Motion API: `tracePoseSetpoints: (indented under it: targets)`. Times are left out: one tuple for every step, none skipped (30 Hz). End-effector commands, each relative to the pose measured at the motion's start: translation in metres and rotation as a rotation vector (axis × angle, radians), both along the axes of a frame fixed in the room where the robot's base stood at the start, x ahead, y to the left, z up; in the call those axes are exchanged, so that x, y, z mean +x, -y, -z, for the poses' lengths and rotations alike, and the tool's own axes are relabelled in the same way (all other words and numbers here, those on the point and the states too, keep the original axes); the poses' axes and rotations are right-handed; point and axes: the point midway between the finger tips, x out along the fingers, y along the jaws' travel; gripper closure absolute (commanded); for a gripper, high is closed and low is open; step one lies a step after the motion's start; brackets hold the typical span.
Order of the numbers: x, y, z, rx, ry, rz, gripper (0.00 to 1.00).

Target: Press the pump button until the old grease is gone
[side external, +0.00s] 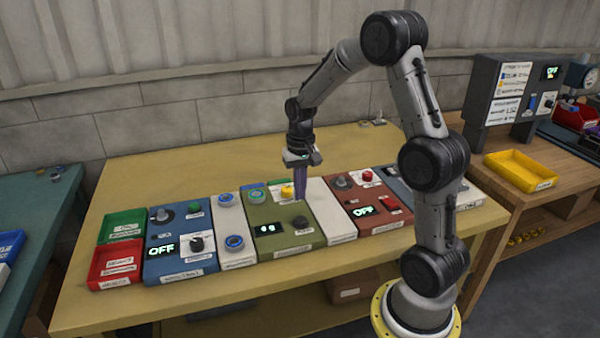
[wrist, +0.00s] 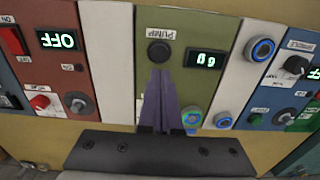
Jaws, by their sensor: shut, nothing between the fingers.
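The pump button (side external: 301,222) is a round black button on the olive panel (side external: 264,245). My gripper (side external: 300,197) has purple fingers, shut and empty, pointing down over the olive panel. In the wrist view the fingertips (wrist: 160,72) end just short of the button, apart from it in the side view. No grease is recognisable.
A yellow button (side external: 287,191) stands close to my fingers. Blue panels (side external: 180,266) and a brown-red panel (side external: 345,195) flank the olive one, with white strips between. Red (side external: 116,262) and green (side external: 122,226) bins stand left. The table front is clear.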

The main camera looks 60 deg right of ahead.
Motion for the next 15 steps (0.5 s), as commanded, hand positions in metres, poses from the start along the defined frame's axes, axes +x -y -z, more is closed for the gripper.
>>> tracePoseSetpoints:
  targets:
    - [0.001, 0.000, -0.012, -0.003, 0.006, 0.000, 1.00]
    - [0.001, 0.001, -0.018, -0.002, 0.005, 0.000, 1.00]
    - [0.001, 0.001, -0.025, -0.003, 0.006, 0.000, 1.00]
    - [0.001, 0.001, -0.030, -0.002, 0.005, 0.000, 1.00]
    - [0.001, 0.000, -0.035, -0.003, 0.006, 0.000, 1.00]
    - [0.001, 0.001, -0.040, -0.003, 0.006, 0.000, 1.00]
    - [0.001, 0.001, -0.043, -0.003, 0.006, 0.000, 1.00]
    - [0.001, 0.001, -0.046, -0.002, 0.004, 0.000, 1.00]
    - [0.001, 0.000, -0.049, -0.002, 0.004, 0.000, 1.00]
    - [0.001, 0.000, -0.051, -0.001, 0.003, 0.000, 1.00]
    - [0.001, 0.000, -0.053, -0.001, 0.003, 0.000, 1.00]
    - [0.001, 0.000, -0.055, -0.001, 0.003, 0.000, 1.00]
    - [0.001, 0.000, -0.056, -0.001, 0.003, 0.000, 1.00]
    - [0.001, 0.000, -0.057, -0.001, 0.003, 0.000, 1.00]
    - [0.001, 0.000, -0.057, -0.002, 0.004, 0.000, 1.00]
